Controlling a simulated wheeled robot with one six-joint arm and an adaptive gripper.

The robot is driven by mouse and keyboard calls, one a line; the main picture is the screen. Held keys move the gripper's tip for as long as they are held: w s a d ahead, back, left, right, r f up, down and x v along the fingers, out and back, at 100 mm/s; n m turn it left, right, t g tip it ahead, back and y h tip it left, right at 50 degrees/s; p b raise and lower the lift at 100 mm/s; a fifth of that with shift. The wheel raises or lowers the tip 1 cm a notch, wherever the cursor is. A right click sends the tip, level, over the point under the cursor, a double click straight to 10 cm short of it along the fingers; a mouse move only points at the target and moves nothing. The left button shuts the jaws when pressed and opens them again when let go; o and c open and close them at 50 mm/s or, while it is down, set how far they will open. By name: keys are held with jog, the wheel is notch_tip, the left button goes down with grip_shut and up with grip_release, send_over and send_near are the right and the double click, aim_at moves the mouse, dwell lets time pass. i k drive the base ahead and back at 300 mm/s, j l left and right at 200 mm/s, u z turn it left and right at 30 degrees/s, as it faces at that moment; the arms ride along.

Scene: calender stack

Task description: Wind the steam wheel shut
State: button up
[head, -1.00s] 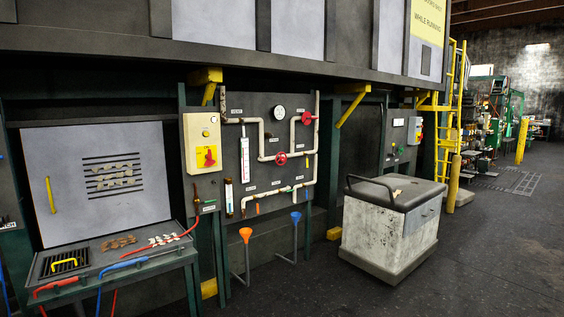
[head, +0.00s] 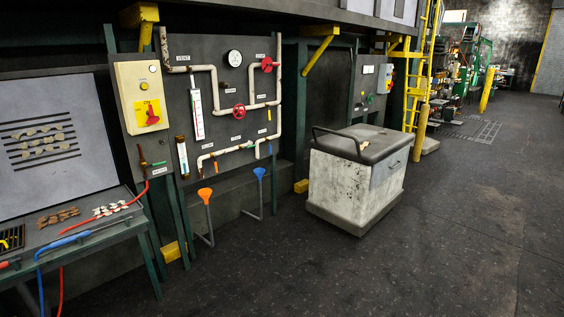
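Two red handwheels sit on pale pipes on a dark panel (head: 213,91) in the head view. The upper red wheel (head: 267,65) is at the panel's top right, under a small label that looks like "STEAM" but is hard to read. The lower red wheel (head: 239,110) is near the middle of the panel. Both are too small to tell how far they are turned. A round white gauge (head: 234,57) is left of the upper wheel. My gripper is not in view.
A grey-topped cart (head: 358,175) stands on the floor right of the panel. Orange (head: 205,194) and blue (head: 259,172) funnels stand below the panel. A bench (head: 90,235) with hoses is at left.

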aim_at(241, 112)
jog(key=i, duration=2.35)
jog(key=i+u, duration=0.15)
jog(key=i, duration=0.45)
jog(key=i+l+u, duration=0.15)
jog(key=i, duration=0.45)
jog(key=i+l+u, duration=0.1)
jog(key=i, duration=0.45)
jog(key=i+l, duration=0.05)
jog(key=l, duration=0.05)
